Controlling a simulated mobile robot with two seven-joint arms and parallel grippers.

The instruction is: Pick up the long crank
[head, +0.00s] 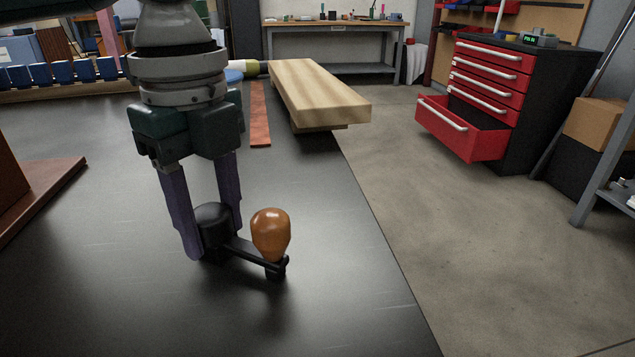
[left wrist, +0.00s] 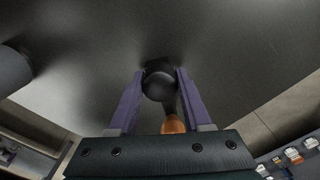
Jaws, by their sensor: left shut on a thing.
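The long crank (head: 244,249) has a dark arm, a rounded black hub at one end and an orange-brown wooden knob (head: 270,234) standing up at the other. My left gripper (head: 209,232) points down with its purple fingers on both sides of the black hub, shut on it. The crank is low over the dark tabletop; I cannot tell whether it touches. In the left wrist view the black hub (left wrist: 158,86) sits between the two fingers, and part of the knob (left wrist: 173,125) shows below it. My right gripper is not in view.
The dark table (head: 330,290) is bare around the crank, with its right edge close by. A wooden block (head: 318,92) and a reddish strip (head: 260,115) lie farther back. A brown wooden piece (head: 45,195) is at the left. A red drawer cabinet (head: 490,85) stands beyond the table.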

